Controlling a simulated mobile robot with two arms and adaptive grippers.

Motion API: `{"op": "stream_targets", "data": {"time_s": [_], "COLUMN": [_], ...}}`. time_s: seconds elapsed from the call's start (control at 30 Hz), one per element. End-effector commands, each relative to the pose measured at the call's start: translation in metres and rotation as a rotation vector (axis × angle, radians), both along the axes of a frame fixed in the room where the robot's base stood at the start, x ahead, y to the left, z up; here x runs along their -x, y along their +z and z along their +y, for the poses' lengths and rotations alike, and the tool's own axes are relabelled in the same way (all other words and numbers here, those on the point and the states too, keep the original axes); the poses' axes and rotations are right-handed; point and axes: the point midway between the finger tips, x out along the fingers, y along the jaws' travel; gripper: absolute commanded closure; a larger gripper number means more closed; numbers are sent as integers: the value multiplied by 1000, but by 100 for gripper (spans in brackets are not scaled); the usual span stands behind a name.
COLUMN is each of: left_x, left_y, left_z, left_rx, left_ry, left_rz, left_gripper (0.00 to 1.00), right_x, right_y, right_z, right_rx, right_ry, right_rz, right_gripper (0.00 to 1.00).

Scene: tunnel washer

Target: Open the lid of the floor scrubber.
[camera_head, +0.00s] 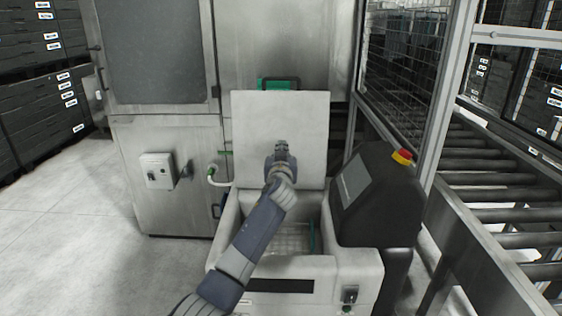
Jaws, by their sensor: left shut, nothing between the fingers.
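The floor scrubber (355,268) stands in front of me, a pale box-shaped body with a dark control console (378,195) on its right. Its lid (260,125) is a pale flat panel that stands raised, roughly upright, at the back of the body. The open tank below it shows a light interior with a green strip. My left gripper (281,148) is shut and empty in front of the lid's lower middle; I cannot tell whether it touches the lid. My left forearm crosses the opening and hides part of it. My right gripper is not in view.
A large steel washer cabinet (165,135) stands behind the scrubber, with a small switch box (158,170). A mesh fence (403,75) and a roller conveyor (490,195) are on the right. Dark stacked crates (35,90) stand at the far left. The floor (85,245) at left is clear.

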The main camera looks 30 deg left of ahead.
Motion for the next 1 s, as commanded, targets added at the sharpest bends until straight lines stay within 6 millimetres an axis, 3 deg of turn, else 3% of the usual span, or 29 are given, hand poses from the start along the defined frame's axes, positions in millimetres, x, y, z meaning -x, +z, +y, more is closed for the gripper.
{"op": "stream_targets", "data": {"time_s": [0.8, 1.0], "left_x": [89, 101], "left_y": [0, 0], "left_z": [-43, -48], "left_rx": [1, 1], "left_ry": [0, 0], "left_rz": [2, 0], "left_gripper": [100, 100], "right_x": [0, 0], "right_y": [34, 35], "right_z": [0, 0], "right_rx": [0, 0], "right_ry": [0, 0], "right_rz": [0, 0], "right_gripper": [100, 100]}}
